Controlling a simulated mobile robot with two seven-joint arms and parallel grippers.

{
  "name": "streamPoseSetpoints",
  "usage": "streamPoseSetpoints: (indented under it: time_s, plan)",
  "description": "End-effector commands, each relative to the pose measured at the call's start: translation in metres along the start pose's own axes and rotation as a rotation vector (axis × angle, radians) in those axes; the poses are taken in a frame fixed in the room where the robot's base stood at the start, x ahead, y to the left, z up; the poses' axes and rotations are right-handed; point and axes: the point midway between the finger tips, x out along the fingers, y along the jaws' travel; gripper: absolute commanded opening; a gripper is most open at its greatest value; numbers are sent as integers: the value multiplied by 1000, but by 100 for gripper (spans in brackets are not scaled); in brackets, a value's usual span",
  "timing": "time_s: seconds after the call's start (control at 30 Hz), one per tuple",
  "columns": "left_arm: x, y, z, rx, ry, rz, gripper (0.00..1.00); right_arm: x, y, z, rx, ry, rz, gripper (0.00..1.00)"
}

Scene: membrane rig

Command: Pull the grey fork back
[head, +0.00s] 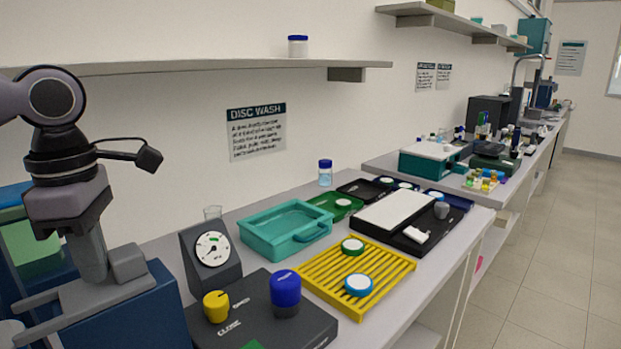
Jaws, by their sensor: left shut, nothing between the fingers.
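The grey fork (118,290) lies on top of a dark blue housing (145,323) at the lower left. It has two flat tines pointing left and a raised block at its right end. My left gripper (96,277) points down at the fork, its fingers shut and empty. The fingertips are just left of the raised block and seem to be over or against the fork; I cannot tell whether they touch it. My right gripper is not in view.
A dark control panel with a yellow knob (216,306) and a blue knob (286,288) stands right of the housing. Behind it is a dial gauge (213,249). A teal tray (262,241) and a yellow rack (391,282) lie farther right. A shelf (200,67) hangs above.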

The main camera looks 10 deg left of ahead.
Motion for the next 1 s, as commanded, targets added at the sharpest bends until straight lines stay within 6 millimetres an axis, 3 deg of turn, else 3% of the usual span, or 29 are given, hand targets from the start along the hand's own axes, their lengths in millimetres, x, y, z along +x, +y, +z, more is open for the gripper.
streamPoseSetpoints:
  time_s: [0.63, 1.0]
  plan:
    - [0, 10, 17, 0, -1, 0, 0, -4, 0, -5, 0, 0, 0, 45]
    - [0, 6, 10, 0, -1, 1, 0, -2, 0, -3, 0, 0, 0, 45]
